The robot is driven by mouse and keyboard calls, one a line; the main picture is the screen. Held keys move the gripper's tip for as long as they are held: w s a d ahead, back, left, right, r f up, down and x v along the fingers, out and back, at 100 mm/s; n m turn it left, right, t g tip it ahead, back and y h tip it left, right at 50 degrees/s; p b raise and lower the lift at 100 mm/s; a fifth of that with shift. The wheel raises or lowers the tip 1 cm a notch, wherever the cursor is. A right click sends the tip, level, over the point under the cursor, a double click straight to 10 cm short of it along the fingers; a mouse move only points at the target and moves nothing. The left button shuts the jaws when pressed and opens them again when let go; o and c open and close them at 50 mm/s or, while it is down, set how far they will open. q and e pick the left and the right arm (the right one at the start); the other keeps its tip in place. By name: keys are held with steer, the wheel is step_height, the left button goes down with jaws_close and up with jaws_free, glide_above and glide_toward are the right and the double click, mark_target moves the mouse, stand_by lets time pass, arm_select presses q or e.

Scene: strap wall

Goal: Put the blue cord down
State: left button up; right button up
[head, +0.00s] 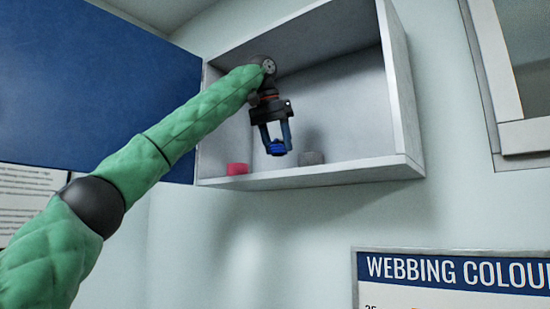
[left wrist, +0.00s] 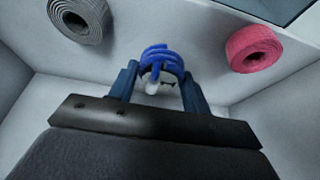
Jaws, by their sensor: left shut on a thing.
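The blue cord (head: 276,148) is a small coiled bundle between the fingertips of my left gripper (head: 275,143). The gripper points down inside the open wall cabinet (head: 300,181) and is shut on the cord. In the head view the cord appears slightly above the cabinet floor; I cannot tell whether it touches. The left wrist view shows the blue cord (left wrist: 161,60) as loops between the two fingers of the gripper (left wrist: 158,80). My right gripper is not in view.
A red-pink roll (head: 237,169) stands on the cabinet floor to the left of the cord, and a grey roll (head: 311,158) to the right. The blue cabinet door (head: 90,90) is open on the left. A webbing colour sign (head: 450,272) hangs below right.

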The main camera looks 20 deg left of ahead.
mark_target(273, 156)
arm_select(q)
steer(key=shift+w+a+f, duration=0.15)
steer(key=shift+w+a, duration=0.05)
steer(key=shift+a, duration=0.1)
steer(key=shift+s+a+f, duration=0.1)
steer(key=shift+s+a, duration=0.05)
steer(key=shift+a, duration=0.1)
steer(key=p+x, duration=0.1)
steer(key=x, duration=0.2)
steer(key=shift+s+a+f+p, duration=0.2)
steer(key=shift+p, duration=0.15)
steer(key=shift+s+f, duration=0.1)
steer(key=shift+f, duration=0.4)
steer(key=shift+s, duration=0.15)
